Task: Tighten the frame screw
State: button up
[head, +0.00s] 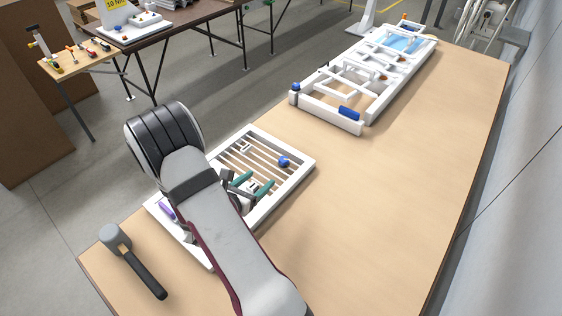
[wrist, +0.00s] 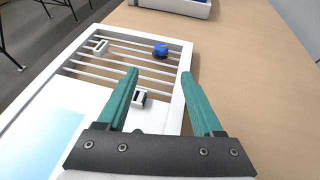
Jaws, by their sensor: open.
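A white wire-rack frame (head: 291,180) with several thin parallel bars lies on the workbench, and it also fills much of the wrist view (wrist: 176,117). A blue round-headed knob, possibly the frame screw (head: 284,162), sits at its far right part; in the wrist view the knob (wrist: 160,50) is beyond my fingertips. My gripper (head: 258,181) is over the rack with its two teal fingers apart and nothing held. In the wrist view the gripper (wrist: 160,73) has a small white block with a dark face (wrist: 139,97) showing between its fingers.
A mallet (head: 137,262) lies at the near left of the workbench (head: 410,200). A purple-handled item (head: 166,211) is by the rack's left edge. Another white frame assembly (head: 328,119) with blue parts stands farther back. The bench's right side is clear.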

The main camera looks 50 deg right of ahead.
aim_at(283, 160)
jog(key=x, duration=1.3)
jog(key=shift+d+f, duration=0.1)
jog(key=shift+d, duration=0.3)
grip_shut()
